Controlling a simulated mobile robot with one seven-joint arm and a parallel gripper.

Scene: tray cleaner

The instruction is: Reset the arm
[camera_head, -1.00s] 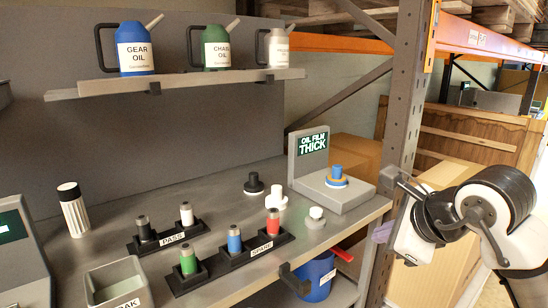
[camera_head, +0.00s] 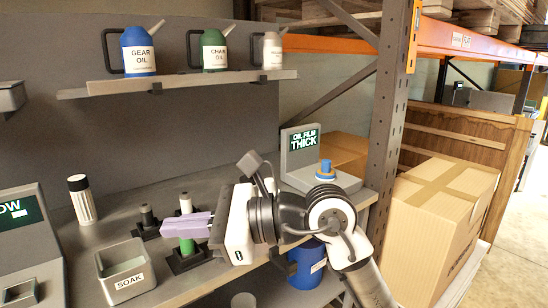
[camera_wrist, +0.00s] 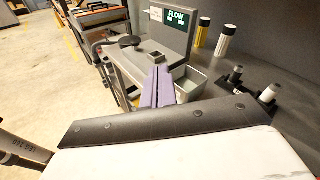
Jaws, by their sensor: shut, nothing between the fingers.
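My gripper (camera_head: 187,226) has pale purple fingers that lie together with nothing between them. In the head view it points left over the bench, in front of the holders, with the arm reaching in from the lower right. The fingers (camera_wrist: 158,88) also show in the wrist view, pointing toward the grey FLOW device (camera_wrist: 170,30). The fingers cover part of the black holders and the green-bodied bottle (camera_head: 187,247). My arm hides the SPARE holder and its bottles.
A grey SOAK bin (camera_head: 127,272) stands left of the fingers. A black-and-white cylinder (camera_head: 82,200) stands behind it. The OIL FILM THICK device (camera_head: 300,150) stands behind my arm. A shelf (camera_head: 190,82) holds three oil cans. A blue bucket (camera_head: 306,266) is below the bench.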

